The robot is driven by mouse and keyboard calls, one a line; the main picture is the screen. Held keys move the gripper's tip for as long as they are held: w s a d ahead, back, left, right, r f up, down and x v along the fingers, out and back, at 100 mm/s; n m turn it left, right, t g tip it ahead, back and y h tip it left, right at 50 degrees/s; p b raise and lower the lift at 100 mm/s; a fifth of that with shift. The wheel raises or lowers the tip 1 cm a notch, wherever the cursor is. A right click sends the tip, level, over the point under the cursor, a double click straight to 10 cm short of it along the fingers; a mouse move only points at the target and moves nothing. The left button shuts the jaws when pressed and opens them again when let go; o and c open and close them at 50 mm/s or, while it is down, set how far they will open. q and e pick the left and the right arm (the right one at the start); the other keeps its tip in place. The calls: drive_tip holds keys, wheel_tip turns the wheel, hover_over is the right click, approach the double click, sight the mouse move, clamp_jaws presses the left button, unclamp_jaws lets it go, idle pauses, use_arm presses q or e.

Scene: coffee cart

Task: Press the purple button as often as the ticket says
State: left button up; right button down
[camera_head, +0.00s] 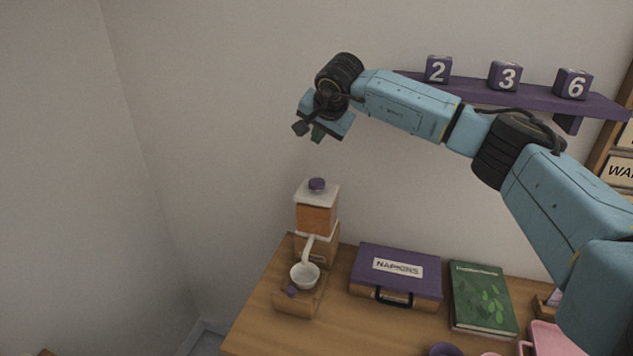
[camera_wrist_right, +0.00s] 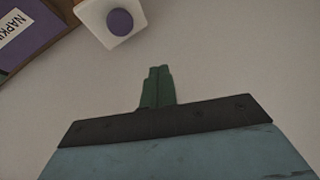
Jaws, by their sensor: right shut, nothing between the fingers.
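The purple button (camera_head: 317,184) sits on the white top of a wooden dispenser (camera_head: 316,217) on the table. It also shows in the right wrist view (camera_wrist_right: 120,22) as a purple disc on a white square, at the top left of centre. My right gripper (camera_head: 318,134) is shut and empty, held in the air above the button and apart from it. Its green fingertips (camera_wrist_right: 157,86) are together in the right wrist view. A white cup (camera_head: 305,276) stands under the dispenser's spout. I cannot make out a ticket in either view. My left gripper is not in view.
A purple napkins box (camera_head: 397,273) and a green book (camera_head: 482,297) lie right of the dispenser. A purple shelf (camera_head: 520,97) on the wall holds number blocks 2 (camera_head: 439,69), 3 (camera_head: 504,76) and 6 (camera_head: 573,83), behind my right arm. A pink item (camera_head: 545,338) is at the lower right.

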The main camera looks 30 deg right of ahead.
drive_tip(key=b, duration=0.6)
hover_over(315, 180)
drive_tip(key=s, duration=0.2)
drive_tip(key=f, duration=0.7)
drive_tip(key=shift+w+a+f, duration=0.1)
drive_tip(key=shift+w+f, duration=0.1)
drive_tip(key=shift+f, duration=0.7)
drive_tip(key=shift+f, duration=0.1)
idle(0.4)
drive_tip(key=shift+f+b, duration=0.35)
drive_tip(key=shift+f+b, duration=0.45)
drive_tip(key=shift+f, duration=0.4)
idle(0.8)
drive_tip(key=shift+r, duration=0.1)
drive_tip(key=shift+r+p, duration=0.85)
drive_tip(key=shift+r, duration=0.3)
